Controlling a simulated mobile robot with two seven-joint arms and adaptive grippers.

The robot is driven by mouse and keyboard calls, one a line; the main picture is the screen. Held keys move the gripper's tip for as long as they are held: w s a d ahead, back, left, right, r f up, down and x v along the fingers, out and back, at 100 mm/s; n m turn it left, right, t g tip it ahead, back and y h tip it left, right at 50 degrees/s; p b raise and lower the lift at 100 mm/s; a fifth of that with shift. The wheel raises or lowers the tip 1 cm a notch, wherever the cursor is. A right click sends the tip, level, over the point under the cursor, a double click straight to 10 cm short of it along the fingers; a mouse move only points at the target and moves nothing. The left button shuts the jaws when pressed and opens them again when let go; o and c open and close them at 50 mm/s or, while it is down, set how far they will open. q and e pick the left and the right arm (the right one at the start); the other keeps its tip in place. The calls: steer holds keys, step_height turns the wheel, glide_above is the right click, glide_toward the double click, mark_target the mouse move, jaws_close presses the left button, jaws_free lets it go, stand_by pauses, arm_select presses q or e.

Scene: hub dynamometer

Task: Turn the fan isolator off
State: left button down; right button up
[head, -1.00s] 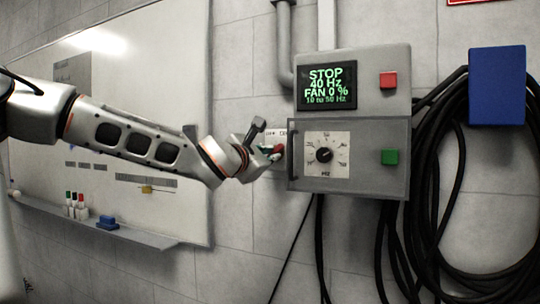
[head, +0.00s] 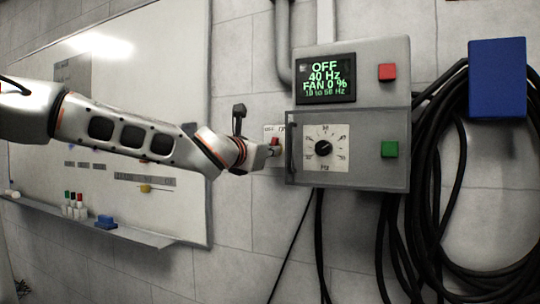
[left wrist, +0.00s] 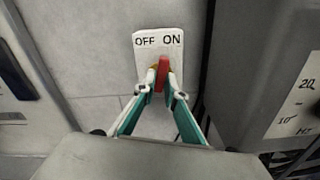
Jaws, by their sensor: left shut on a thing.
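The fan isolator is a small pale plate (left wrist: 147,55) marked OFF on the left and ON on the right, with a red handle (left wrist: 162,70). In the head view the plate (head: 269,131) is on the wall, just left of the grey control box. My left gripper (left wrist: 161,86) is shut on the red handle, one fingertip on each side. The fingers hide the handle's lower part, and I cannot tell which label it points to. In the head view the left gripper (head: 273,150) is at the plate. The display (head: 325,78) reads OFF, 40 Hz, FAN 0 %. My right gripper is out of view.
The control box has a clear cover (head: 365,172) over a dial (head: 323,148), close right of my gripper. It carries a red button (head: 387,72) and a green button (head: 389,149). Black cables (head: 440,200) hang at the right. A whiteboard (head: 165,60) is behind my arm.

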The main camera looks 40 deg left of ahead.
arm_select(q)
steer(key=n+b, duration=0.3)
steer(key=n, duration=0.9)
steer(key=shift+f, duration=0.1)
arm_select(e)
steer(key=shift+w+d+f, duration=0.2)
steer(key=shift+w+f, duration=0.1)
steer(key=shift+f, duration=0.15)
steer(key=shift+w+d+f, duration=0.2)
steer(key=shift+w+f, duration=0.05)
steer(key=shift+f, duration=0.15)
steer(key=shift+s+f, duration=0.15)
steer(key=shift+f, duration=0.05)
arm_select(q)
steer(key=c, duration=2.1)
jaws_free()
steer(key=v, duration=1.2)
